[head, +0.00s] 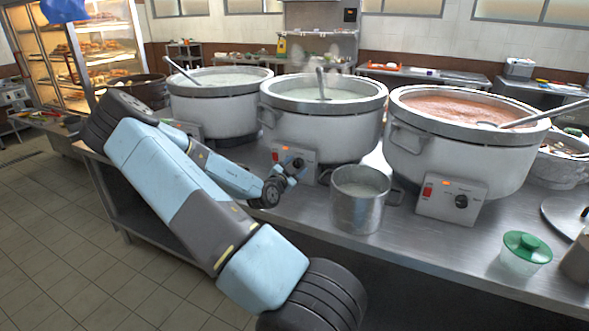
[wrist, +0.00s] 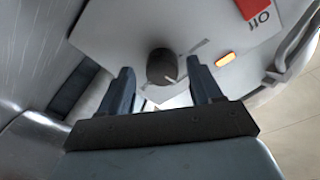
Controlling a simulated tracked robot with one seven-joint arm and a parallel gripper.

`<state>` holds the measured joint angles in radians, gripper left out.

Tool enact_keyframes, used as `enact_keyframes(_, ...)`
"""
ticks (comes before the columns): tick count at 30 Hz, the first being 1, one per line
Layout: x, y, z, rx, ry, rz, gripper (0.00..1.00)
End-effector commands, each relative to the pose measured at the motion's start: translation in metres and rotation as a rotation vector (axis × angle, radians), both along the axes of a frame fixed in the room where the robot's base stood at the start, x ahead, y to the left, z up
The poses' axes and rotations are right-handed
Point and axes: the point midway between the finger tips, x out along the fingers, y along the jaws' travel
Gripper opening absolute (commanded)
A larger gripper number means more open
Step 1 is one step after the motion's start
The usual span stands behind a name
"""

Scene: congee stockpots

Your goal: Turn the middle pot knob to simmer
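The middle pot (head: 322,118) is a large white stockpot with pale congee and a ladle in it. Its control box (head: 306,156) has a red switch, an orange light and a dark knob (head: 299,164). My gripper (head: 291,171) is in front of this box at the knob. In the wrist view the round black knob (wrist: 161,67) lies between the two dark fingertips of my open gripper (wrist: 160,72), with a gap on each side. I cannot tell whether the fingertips reach around it in depth. The knob's setting marks are too small to read.
A small steel pot (head: 360,205) stands close to the right of my gripper. The left pot (head: 222,105) and the right pot (head: 455,150), with reddish contents, flank the middle one. A green-lidded tub (head: 525,254) sits at the right on the steel counter (head: 440,248).

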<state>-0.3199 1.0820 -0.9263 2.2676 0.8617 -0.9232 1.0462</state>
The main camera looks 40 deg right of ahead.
Motion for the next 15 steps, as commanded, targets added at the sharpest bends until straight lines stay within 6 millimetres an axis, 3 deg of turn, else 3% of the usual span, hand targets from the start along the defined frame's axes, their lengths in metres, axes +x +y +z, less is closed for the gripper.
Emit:
enact_keyframes(8,0.001,0.002,0.001,-0.001,-0.001,0.002,0.64)
enact_keyframes(15,-0.008,0.028,0.000,-0.001,0.000,0.004,0.64)
